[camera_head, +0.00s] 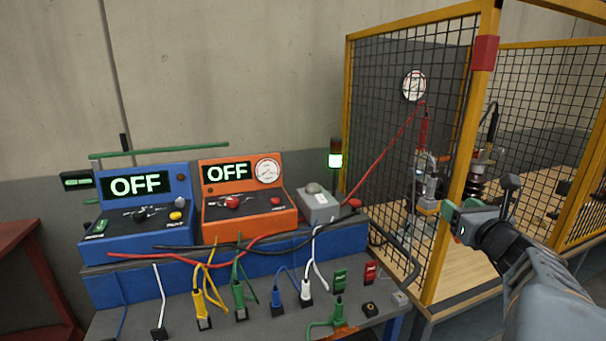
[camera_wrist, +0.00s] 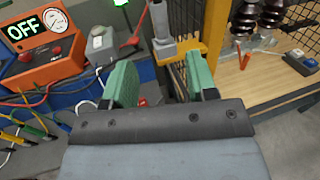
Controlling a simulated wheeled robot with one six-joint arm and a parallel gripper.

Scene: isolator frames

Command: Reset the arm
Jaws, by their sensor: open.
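My gripper (camera_head: 466,218) is at the right in the head view, raised in front of the yellow-framed mesh cage. In the wrist view its two green-padded fingers (camera_wrist: 161,85) stand wide apart. I see nothing held between them. My arm runs down to the lower right corner in the head view.
A blue box (camera_head: 146,232) and an orange box (camera_head: 236,216) with a gauge both read OFF. The bench (camera_head: 262,322) holds several coloured plugs and cables. A green-lit stack light (camera_head: 335,160) stands beside the mesh cage (camera_head: 378,135). A red cable enters the cage.

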